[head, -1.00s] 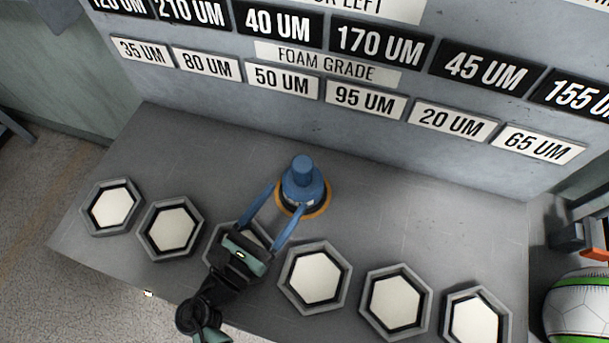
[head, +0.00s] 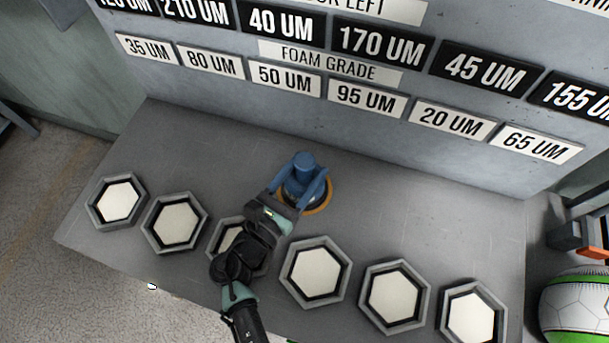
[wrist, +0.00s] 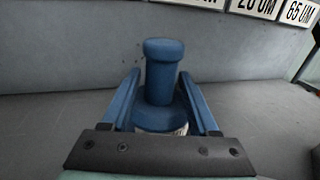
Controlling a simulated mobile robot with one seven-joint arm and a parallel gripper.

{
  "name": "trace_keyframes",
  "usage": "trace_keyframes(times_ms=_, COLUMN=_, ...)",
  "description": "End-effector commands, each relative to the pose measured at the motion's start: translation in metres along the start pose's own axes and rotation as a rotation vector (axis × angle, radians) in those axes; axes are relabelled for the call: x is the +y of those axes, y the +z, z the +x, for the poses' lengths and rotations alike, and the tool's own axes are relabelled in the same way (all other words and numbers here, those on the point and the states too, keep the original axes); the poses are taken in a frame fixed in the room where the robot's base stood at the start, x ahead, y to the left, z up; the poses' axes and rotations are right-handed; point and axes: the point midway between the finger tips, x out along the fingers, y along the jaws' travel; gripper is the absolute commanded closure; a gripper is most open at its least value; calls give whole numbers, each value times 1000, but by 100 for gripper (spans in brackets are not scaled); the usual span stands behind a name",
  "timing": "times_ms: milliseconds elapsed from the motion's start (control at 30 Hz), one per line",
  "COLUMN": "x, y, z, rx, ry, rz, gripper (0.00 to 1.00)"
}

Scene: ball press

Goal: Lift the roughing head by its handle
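The roughing head is a blue tool with an upright knob-topped handle (head: 303,163) and an orange-rimmed round base (head: 322,205), standing on the grey bench. In the wrist view its handle (wrist: 162,75) rises between my two blue fingers. My gripper (head: 306,178) reaches in from the front, with one finger on each side of the handle. In the wrist view my gripper (wrist: 164,95) is open, with a gap showing between each finger and the handle. The lower front of the tool is partly hidden by my gripper.
Several hexagonal holders with pale pads, such as one at the far left (head: 118,203) and one right of my arm (head: 314,272), line the bench front. A wall with grade labels (head: 367,98) stands behind. Bare bench (head: 420,205) lies right of the tool.

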Motion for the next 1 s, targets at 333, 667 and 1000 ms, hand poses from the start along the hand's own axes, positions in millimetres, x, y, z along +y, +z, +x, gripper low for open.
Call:
trace_keyframes(times_ms=333, x=0, y=0, z=0, rx=0, ry=0, rz=0, gripper=100)
trace_keyframes(times_ms=667, x=0, y=0, z=-1, rx=0, ry=0, rz=0, gripper=100)
trace_keyframes(times_ms=1000, x=0, y=0, z=-1, rx=0, ry=1, rz=0, gripper=100)
